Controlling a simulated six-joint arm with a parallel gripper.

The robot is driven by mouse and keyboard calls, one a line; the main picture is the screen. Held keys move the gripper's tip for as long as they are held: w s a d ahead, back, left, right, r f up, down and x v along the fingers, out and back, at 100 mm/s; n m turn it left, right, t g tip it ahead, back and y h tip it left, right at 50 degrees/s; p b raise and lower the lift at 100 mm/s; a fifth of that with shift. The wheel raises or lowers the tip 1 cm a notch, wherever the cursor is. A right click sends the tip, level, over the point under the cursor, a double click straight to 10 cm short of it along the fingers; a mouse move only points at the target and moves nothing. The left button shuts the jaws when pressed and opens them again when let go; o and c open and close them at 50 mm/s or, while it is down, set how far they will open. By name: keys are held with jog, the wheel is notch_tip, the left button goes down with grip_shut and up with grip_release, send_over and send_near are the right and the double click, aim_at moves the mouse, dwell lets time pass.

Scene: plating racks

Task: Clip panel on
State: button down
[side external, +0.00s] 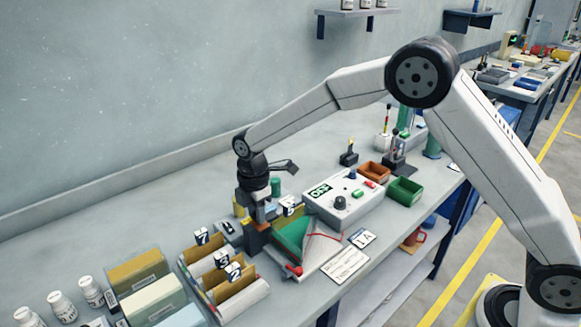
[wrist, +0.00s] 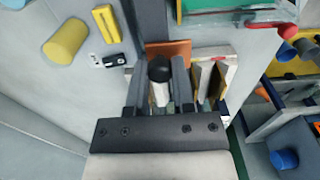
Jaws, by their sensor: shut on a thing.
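My gripper (side external: 257,228) points down at the bench, behind the numbered racks and left of the control box. In the wrist view its two dark fingers (wrist: 158,95) are closed on a pale upright piece with a black rounded top (wrist: 160,68). The piece's lower end is hidden between the fingers. An orange-brown flat piece (wrist: 170,50) shows just beyond the fingers; I cannot tell whether it touches the held piece. A green panel (side external: 290,232) lies on a pale board right of my gripper, with a red handle (side external: 293,270) at the board's front.
Number-tagged racks (side external: 232,290) with tan and white boards stand close in front; some show in the wrist view (wrist: 204,78). White bottles (side external: 62,305) stand front left.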

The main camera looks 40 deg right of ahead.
aim_at(270, 215)
dwell(0.3)
jog(key=shift+d, duration=2)
jog(key=shift+c, duration=2.3)
grip_release()
jog(key=shift+a+r, duration=0.1)
jog(key=shift+r, duration=0.05)
notch_tip(270, 215, up, 8)
jog(key=shift+f, duration=0.2)
jog(key=shift+s, duration=0.1)
